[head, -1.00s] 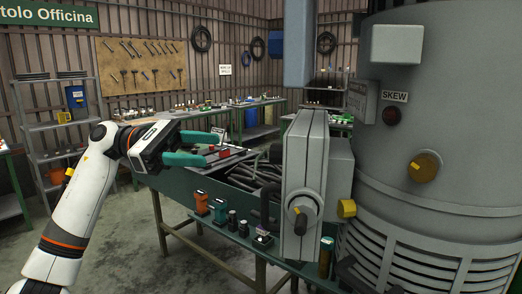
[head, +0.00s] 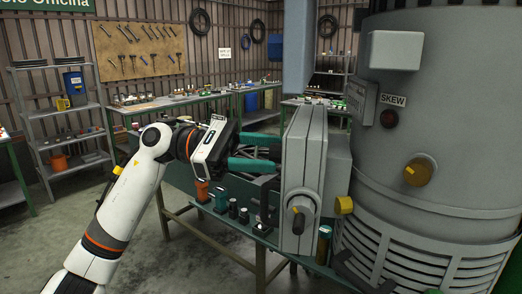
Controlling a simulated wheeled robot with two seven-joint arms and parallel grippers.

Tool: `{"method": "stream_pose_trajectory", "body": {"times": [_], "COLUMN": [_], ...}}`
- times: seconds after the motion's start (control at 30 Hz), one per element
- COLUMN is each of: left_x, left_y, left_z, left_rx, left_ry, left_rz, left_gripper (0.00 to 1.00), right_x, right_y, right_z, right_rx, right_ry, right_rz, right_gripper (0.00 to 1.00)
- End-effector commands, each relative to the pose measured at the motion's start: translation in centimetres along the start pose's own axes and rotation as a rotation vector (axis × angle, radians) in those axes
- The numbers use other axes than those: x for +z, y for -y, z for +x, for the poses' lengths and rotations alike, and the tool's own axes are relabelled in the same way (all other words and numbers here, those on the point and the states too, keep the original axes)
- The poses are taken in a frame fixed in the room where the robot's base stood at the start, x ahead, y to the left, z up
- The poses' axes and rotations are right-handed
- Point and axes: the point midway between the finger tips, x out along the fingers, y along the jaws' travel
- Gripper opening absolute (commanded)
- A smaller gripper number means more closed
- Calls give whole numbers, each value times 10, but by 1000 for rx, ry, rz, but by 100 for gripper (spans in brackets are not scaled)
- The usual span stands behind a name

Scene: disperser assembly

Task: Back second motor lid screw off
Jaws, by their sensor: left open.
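The grey machine (head: 440,120) fills the right side of the head view. A flat grey housing (head: 301,165) stands upright on its left side, with a dark knob (head: 298,216) low on its near face. I cannot make out a motor lid or its second screw. My left gripper (head: 279,151) is open, with its teal fingers pointing right, close to the housing's left edge. No object shows between the fingers. I cannot tell whether the fingertips touch the housing. My right gripper is not in view.
A green bench (head: 185,176) runs below my left gripper, with an orange-handled tool (head: 202,191), a teal tool (head: 221,200) and small dark items along its front. Dark cables lie behind. Open floor lies at the left.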

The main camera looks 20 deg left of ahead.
Motion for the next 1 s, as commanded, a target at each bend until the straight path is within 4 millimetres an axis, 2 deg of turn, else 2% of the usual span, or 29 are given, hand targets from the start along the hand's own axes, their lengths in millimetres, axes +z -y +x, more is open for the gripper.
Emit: {"method": "stream_pose_trajectory", "body": {"times": [0.07,0.3,0.33,0.67,1.0], "left_x": [0,0,0,0,-1], "left_y": [0,0,0,0,0], "left_z": [0,0,0,0,-1], "left_rx": [0,0,0,0,-1], "left_ry": [0,0,0,1,1], "left_rz": [0,0,0,-54,-298], "left_gripper": [48,9,6,7,7], "right_x": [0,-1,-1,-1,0], "right_y": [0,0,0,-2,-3], "right_z": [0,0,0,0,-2], "right_rx": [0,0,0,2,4], "right_ry": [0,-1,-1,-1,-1], "right_rz": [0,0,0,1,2], "right_gripper": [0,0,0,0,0]}}
